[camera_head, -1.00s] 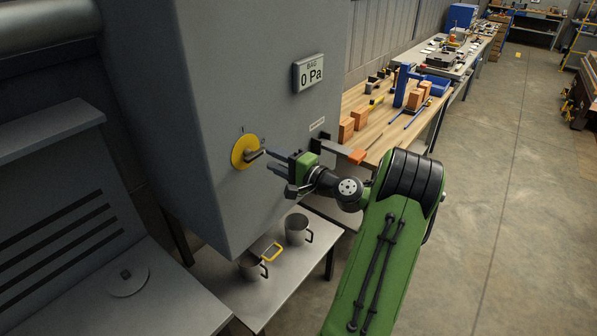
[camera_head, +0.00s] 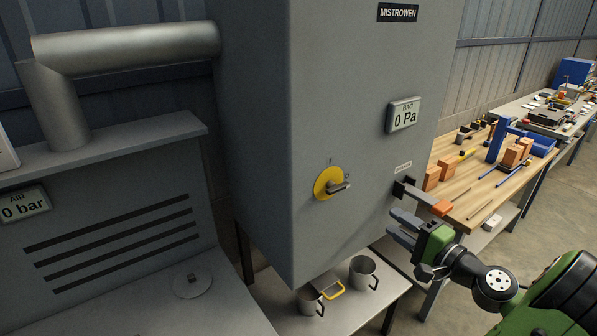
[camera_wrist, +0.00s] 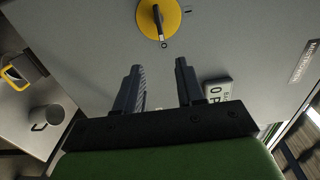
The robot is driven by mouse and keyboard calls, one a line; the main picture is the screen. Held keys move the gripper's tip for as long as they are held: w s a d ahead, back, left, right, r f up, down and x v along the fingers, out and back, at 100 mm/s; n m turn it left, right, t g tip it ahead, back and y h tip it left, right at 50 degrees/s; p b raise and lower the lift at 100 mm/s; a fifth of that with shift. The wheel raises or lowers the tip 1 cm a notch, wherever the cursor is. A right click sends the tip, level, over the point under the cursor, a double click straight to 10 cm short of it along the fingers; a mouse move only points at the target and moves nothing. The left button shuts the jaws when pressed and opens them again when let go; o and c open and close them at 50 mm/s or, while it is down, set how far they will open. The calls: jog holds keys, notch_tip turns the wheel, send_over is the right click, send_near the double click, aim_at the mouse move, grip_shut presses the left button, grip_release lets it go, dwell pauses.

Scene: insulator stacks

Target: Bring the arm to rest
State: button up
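My green and black arm reaches in from the lower right. My gripper (camera_head: 402,229) is in front of the grey cabinet (camera_head: 340,90), to the lower right of the yellow rotary switch (camera_head: 327,183). Its two dark fingers stand apart with nothing between them. In the wrist view my gripper (camera_wrist: 158,85) is also open and empty. There the yellow switch (camera_wrist: 168,15) lies beyond the fingertips with a clear gap in the picture. The switch's handle points toward the O mark.
A lever with an orange grip (camera_head: 441,207) sticks out of the cabinet close to my gripper. Metal mugs (camera_head: 362,272) stand on a low table (camera_head: 345,315) below. A wooden workbench (camera_head: 470,190) with blocks and tools is behind on the right. Floor at the right is clear.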

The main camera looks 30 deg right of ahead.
jog(key=w+a+f+n+g+y, duration=0.1)
jog(key=w+a+n+g, duration=0.25)
jog(key=a, duration=0.45)
jog(key=w+a+f+n+g+y, duration=0.1)
jog(key=w+a+n+g+y, duration=0.2)
jog(key=a, duration=0.4)
jog(key=w+a+f+n+g, duration=0.1)
jog(key=a+f+n+g, duration=0.2)
jog(key=a, duration=0.5)
jog(key=s+a+r+n+g+h, duration=0.1)
jog(key=s+a+n, duration=0.3)
jog(key=s, duration=0.4)
jog(key=s+a+r+n+g+h, duration=0.2)
jog(key=s+a+r+n+h, duration=0.1)
jog(key=s, duration=0.5)
jog(key=a+n, duration=0.1)
jog(key=a, duration=0.1)
jog(key=shift+s+a+r+h, duration=0.25)
jog(key=shift+s+a+h, duration=0.05)
jog(key=shift+s+a, duration=0.05)
